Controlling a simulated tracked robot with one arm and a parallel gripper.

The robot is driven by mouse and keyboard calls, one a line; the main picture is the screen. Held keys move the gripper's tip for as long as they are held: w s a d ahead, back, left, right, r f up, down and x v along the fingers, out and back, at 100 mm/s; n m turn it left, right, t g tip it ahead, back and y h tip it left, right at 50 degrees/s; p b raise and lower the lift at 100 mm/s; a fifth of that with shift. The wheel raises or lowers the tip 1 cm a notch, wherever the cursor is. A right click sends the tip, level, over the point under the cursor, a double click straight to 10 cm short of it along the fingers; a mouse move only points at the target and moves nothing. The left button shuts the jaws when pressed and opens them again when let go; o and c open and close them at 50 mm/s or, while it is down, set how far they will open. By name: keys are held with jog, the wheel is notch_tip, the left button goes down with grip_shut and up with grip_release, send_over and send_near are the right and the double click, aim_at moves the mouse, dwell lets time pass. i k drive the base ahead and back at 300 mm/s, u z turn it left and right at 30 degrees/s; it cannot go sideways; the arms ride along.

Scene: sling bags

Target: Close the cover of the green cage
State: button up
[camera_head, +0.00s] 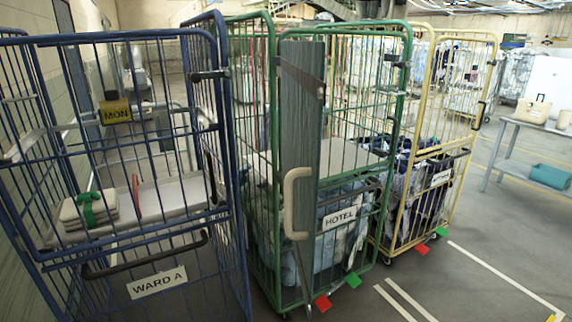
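The green cage (397,100) stands in the middle, a tall wire roll cage with a "HOTEL" sign (341,217) on its front. A tall narrow grey-green panel (300,130), which may be its cover, stands upright at the cage's left front. A dark strap crosses the panel near the top, and a beige loop handle (290,203) sits lower on it. The right part of the front is not covered by this panel. Pale bagged laundry (335,251) fills the lower part, below a light shelf. My gripper is not in view.
A blue cage (155,239) marked "WARD A" stands close on the left, and a yellow cage (486,40) close on the right. Red (322,302) and green (353,280) tabs sit low at the front. A table (535,125) is far right.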

aim_at(304, 88)
jog(key=u, duration=0.05)
jog(key=i, duration=0.95)
jog(key=z, duration=0.05)
